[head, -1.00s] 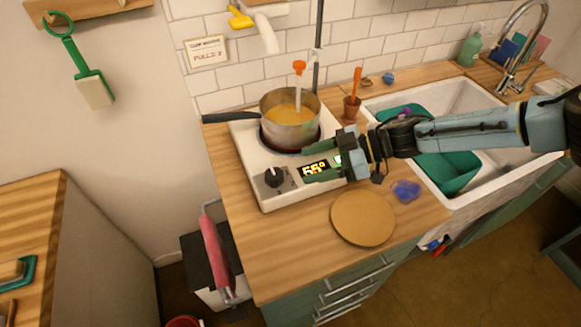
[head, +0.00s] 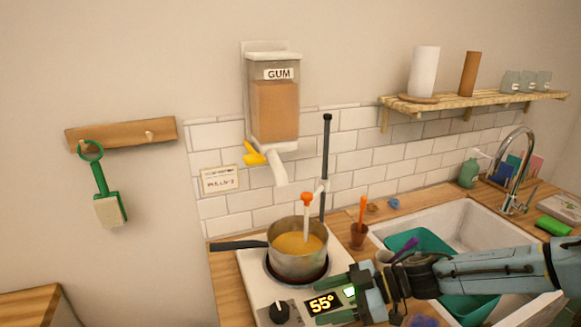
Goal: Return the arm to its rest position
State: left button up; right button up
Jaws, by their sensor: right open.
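My right arm comes in from the right, over the sink, and its gripper (head: 340,297) is open and empty at the right side of the hot plate (head: 255,280). The gripper is beside the hot plate's display (head: 323,304), which reads 55°. A pot (head: 298,262) with yellow-orange liquid sits on the hot plate's burner, its dark handle pointing left. An orange-topped thermometer (head: 306,205) stands in the liquid. My left gripper does not show.
The sink (head: 455,230) with a teal basin (head: 425,242) is behind and below my right arm. A small brown pot (head: 358,236) stands between hot plate and sink. A gum dispenser (head: 273,105) hangs above the pot. A faucet (head: 519,170) rises at the right.

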jog(key=s+a+r+m+t, duration=0.1)
jog(key=s+a+m+t, duration=0.25)
jog(key=a, duration=0.55)
jog(key=s+a+r+m+t, duration=0.15)
jog(key=s+a+t, duration=0.3)
jog(key=a, duration=0.55)
jog(key=s+d+f+m+h, duration=0.1)
jog(key=d+f+m+h, duration=0.1)
jog(key=d+m+h, duration=0.35)
jog(key=s+d+f+m+h, duration=0.2)
jog(key=d+f+h, duration=0.1)
jog(key=d, duration=0.6)
jog(key=s+d+f+m+g+h, duration=0.1)
jog(key=s+d+f+g+h, duration=0.25)
jog(key=s+d, duration=0.4)
jog(key=s+d+f+m+g+h, duration=0.2)
jog(key=s+d+f, duration=0.2)
jog(key=s+d, duration=0.4)
notch_tip(320, 180, down, 25)
jog(key=d+g+b, duration=0.1)
jog(key=b, duration=0.2)
jog(key=s+d+f+g+b, duration=0.1)
jog(key=s+d+f+b, duration=0.1)
jog(key=s+f, duration=1.5)
jog(key=shift+d+f, duration=0.55)
jog(key=shift+f, duration=0.3)
